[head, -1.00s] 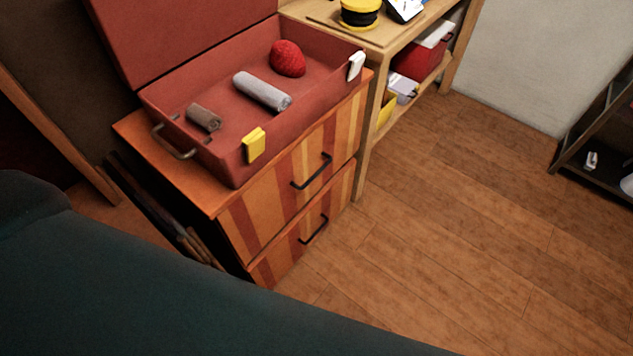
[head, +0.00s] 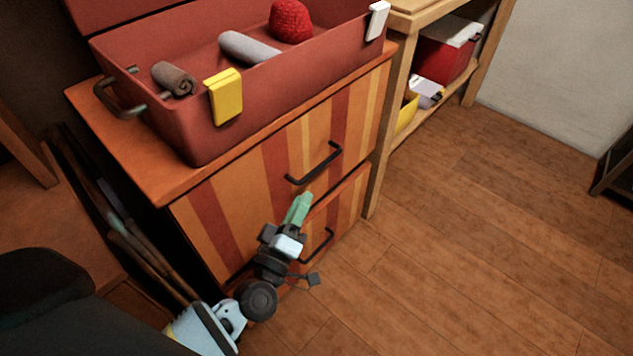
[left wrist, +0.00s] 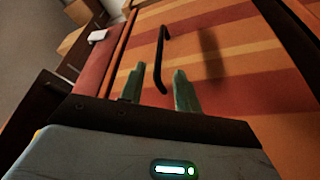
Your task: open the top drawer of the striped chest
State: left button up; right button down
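The striped chest (head: 250,160) stands at the centre of the head view, with orange, red and yellow stripes. Its top drawer (head: 240,190) looks closed. The black bar handle (head: 318,168) of that drawer also shows in the left wrist view (left wrist: 164,50). My left gripper (head: 300,208) is just below this handle, in front of the chest. Its two green fingers (left wrist: 159,88) are apart and look empty. In the left wrist view the handle's near end appears between them; I cannot tell the depth gap. My right gripper is not in view.
A lower drawer handle (head: 320,245) is partly behind my left gripper. An open red case (head: 180,125) with rolls and a red ball sits on the chest. A wooden shelf (head: 385,150) stands close on the right. The wooden floor (head: 470,240) is clear.

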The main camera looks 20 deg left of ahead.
aim_at(314, 172)
pick_arm(q)
jog(key=shift+b+x, duration=0.3)
jog(key=shift+x, duration=3.7)
grip_shut()
jog(key=shift+a, duration=0.1)
